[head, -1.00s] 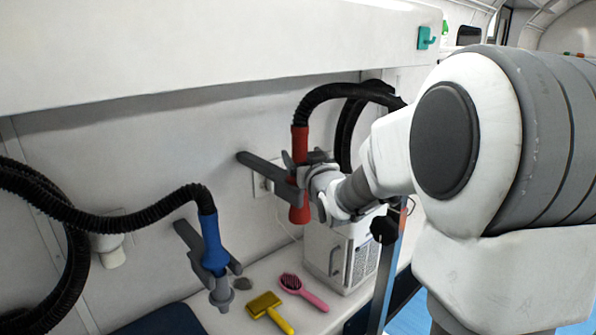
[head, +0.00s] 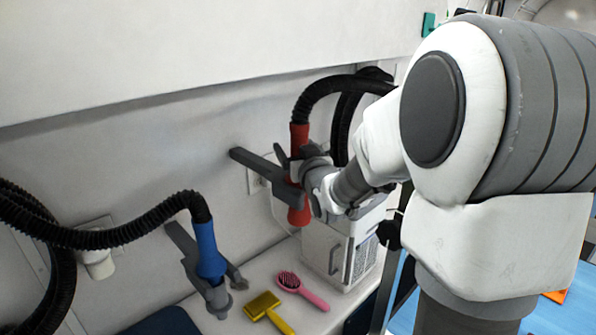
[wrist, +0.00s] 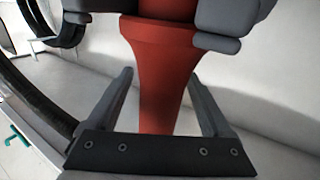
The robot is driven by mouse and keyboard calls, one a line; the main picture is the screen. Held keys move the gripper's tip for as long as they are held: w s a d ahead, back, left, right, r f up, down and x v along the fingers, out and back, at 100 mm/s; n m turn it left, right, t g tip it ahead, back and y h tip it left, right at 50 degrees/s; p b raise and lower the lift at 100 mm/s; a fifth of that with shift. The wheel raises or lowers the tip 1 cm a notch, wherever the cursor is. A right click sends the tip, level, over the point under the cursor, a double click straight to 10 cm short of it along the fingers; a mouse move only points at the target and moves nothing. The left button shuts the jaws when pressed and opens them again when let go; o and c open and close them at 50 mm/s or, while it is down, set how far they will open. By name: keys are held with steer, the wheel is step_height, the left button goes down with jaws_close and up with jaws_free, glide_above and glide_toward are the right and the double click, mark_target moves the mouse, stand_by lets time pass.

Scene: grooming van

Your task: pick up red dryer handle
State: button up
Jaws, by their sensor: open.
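The red dryer handle (head: 299,136) hangs upright at its wall holder (head: 260,168), a dark arm with a fork, and a black hose runs from its top. Its lower end (head: 298,214) shows beneath the fork. My gripper (head: 294,166) is at the handle's middle, just by the fork. In the wrist view the red handle (wrist: 162,100) stands between the two open fingers of my gripper (wrist: 160,78), with gaps visible on both sides. Grey rounded fork prongs (wrist: 222,27) flank the handle at the top. My wrist hides part of the handle in the head view.
A blue dryer handle (head: 208,250) hangs in another holder at left. A white cabinet (head: 326,250) stands below the red handle. A yellow brush (head: 263,306) and a pink brush (head: 303,291) lie on the counter. An overhanging white cabinet (head: 200,55) is above.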

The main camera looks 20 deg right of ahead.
jaws_close()
steer(key=shift+r, duration=0.1)
